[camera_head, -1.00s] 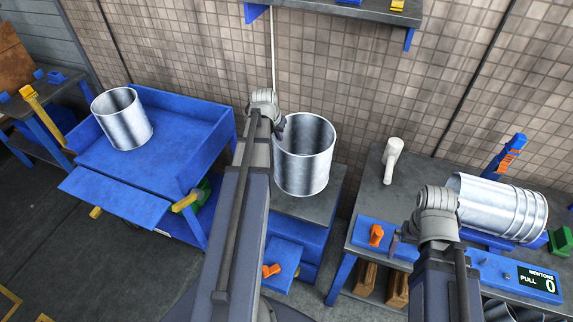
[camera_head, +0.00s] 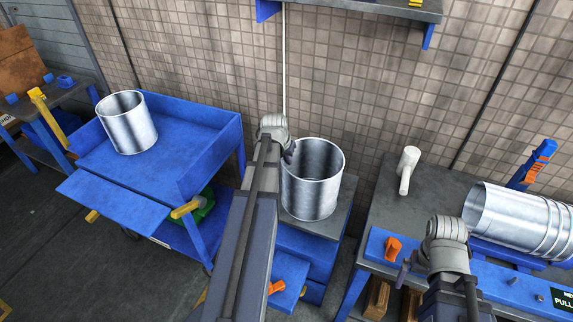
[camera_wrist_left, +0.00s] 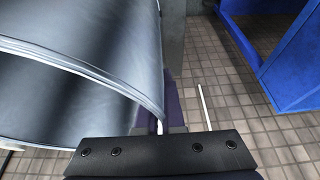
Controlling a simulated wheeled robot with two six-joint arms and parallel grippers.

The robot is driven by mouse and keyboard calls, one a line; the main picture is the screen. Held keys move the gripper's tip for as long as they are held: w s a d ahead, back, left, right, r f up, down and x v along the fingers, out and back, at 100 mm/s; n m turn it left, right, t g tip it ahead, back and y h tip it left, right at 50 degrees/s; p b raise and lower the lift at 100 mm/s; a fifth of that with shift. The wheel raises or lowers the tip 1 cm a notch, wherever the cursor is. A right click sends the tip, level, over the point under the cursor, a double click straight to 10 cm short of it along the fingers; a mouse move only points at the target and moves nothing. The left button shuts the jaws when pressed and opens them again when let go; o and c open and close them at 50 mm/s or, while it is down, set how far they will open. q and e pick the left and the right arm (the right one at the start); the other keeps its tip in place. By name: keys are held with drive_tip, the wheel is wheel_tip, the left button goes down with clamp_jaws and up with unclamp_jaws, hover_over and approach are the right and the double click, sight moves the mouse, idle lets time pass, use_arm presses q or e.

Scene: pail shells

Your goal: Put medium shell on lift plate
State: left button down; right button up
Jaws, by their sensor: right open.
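A metal shell (camera_head: 312,180), which I take as the medium shell, stands upright, mouth up, at the dark-topped blue stand (camera_head: 328,222), apparently the lift plate. I cannot tell whether its base touches the top. My left gripper (camera_head: 289,152) is at the left side of its upper rim and looks shut on the wall. In the left wrist view the shell's curved wall (camera_wrist_left: 80,50) fills the left side, right against the finger; the far finger is hidden. My right gripper (camera_head: 405,272) is open and empty, above the front of the right bench.
Another upright shell (camera_head: 127,123) stands on the blue cart (camera_head: 175,150) at left. A ribbed shell (camera_head: 520,218) lies on its side on the right bench (camera_head: 385,222), near a white mallet (camera_head: 408,168). A shelf (camera_head: 355,8) hangs above the stand.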

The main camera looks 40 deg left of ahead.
use_arm(q)
drive_tip(key=shift+f, duration=0.15)
drive_tip(key=c, duration=1)
unclamp_jaws()
drive_tip(key=shift+c, duration=0.2)
drive_tip(key=p+v, duration=1.1)
drive_tip(key=v, duration=0.1)
drive_tip(key=shift+s, duration=0.15)
